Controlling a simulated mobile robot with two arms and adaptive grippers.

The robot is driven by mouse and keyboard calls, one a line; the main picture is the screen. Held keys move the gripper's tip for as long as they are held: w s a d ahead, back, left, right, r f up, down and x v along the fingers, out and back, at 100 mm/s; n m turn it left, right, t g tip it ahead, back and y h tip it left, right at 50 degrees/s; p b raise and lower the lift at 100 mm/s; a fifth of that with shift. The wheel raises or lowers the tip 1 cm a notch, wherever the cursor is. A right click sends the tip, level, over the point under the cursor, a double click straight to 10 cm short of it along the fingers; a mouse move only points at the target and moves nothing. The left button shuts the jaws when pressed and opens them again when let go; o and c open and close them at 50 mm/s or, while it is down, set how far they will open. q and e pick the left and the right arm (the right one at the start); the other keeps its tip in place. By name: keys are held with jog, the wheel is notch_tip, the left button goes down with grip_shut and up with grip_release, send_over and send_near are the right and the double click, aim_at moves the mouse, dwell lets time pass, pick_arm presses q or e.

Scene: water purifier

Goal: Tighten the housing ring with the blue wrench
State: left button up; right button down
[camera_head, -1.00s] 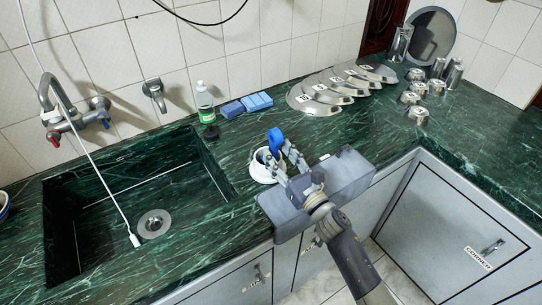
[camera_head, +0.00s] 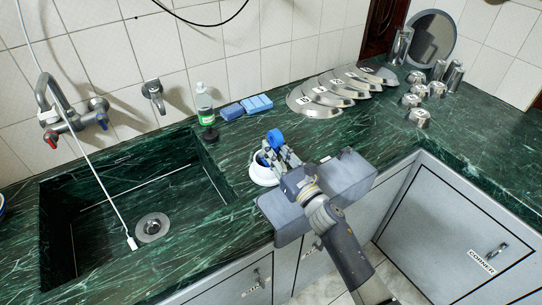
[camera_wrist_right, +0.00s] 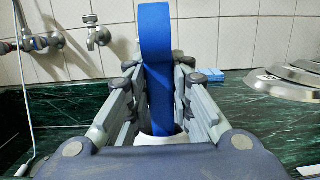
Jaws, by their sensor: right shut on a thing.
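The blue wrench (camera_head: 275,138) stands up between the fingers of my right gripper (camera_head: 276,154), which is shut on it. In the right wrist view the wrench (camera_wrist_right: 157,70) rises upright between both fingers of the right gripper (camera_wrist_right: 160,95), its upper part broad and flat. The white round housing (camera_head: 262,174) sits on the counter just below and left of the fingers. Its white rim (camera_wrist_right: 160,140) shows at the foot of the wrench in the wrist view. The fingers hide where wrench and ring meet, so I cannot tell how they engage. My left gripper is out of view.
The sink basin (camera_head: 140,205) opens to the left of the housing. A soap bottle (camera_head: 205,108) and blue sponges (camera_head: 257,103) stand behind it. Several metal lids (camera_head: 315,103) and cups (camera_head: 419,117) are on the green counter (camera_head: 480,130) to the right.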

aim_at(275, 131)
jog(key=shift+r+p, duration=3.4)
jog(key=shift+r, duration=1.15)
